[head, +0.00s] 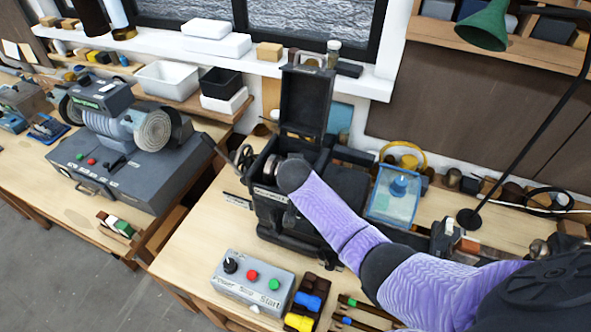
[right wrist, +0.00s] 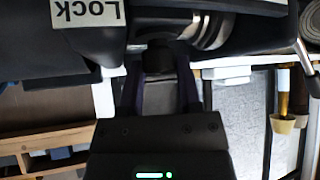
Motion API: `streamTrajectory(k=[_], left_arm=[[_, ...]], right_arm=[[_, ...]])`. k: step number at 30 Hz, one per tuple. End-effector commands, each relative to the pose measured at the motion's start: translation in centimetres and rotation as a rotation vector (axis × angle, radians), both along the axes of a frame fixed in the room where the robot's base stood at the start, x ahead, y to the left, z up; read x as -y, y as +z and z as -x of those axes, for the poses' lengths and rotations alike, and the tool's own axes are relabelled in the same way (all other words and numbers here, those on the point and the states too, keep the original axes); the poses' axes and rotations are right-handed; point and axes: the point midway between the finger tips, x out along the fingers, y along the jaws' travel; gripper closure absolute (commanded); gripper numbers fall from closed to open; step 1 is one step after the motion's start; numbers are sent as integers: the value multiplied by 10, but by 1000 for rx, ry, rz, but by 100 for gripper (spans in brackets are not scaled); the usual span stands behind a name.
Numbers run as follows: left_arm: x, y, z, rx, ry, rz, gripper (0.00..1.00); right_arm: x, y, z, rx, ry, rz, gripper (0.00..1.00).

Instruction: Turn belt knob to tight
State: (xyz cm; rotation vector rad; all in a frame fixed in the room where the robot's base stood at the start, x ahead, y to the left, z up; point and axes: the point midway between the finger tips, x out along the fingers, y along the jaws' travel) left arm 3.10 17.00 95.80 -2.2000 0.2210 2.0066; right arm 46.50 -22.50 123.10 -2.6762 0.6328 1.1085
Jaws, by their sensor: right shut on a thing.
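A black machine (head: 275,213) with its lid (head: 305,100) standing open is on the wooden bench in the head view. My right arm reaches in from the right, its dark wrist over the machine's open box, hiding the fingers there. In the right wrist view my right gripper (right wrist: 161,88) is shut on a small dark part (right wrist: 161,60) of the machine, probably the belt knob; its setting cannot be read. A label reading "Lock" (right wrist: 88,12) shows upside down beside it, and a shiny round metal part (right wrist: 210,30) is close by. My left gripper is out of view.
A grey control box (head: 250,283) with red and green buttons stands in front of the machine. A clear blue-lidded box (head: 395,195) and a green lamp (head: 485,25) are to the right. A grey buffing machine (head: 120,160) stands on the left bench.

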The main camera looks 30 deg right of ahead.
Motion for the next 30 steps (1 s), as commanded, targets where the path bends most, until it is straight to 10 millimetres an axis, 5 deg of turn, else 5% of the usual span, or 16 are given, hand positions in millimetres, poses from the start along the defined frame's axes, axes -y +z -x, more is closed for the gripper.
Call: streamTrajectory(k=[10, 11, 15, 30], left_arm=[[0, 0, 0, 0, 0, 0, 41], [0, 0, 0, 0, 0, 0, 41], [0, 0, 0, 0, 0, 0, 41], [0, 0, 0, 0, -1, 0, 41]], right_arm=[[0, 0, 0, 1, -1, 0, 100], [0, 0, 0, 1, -1, 0, 52], [0, 0, 0, 1, -1, 1, 23], [1, 0, 0, -3, -3, 3, 22]])
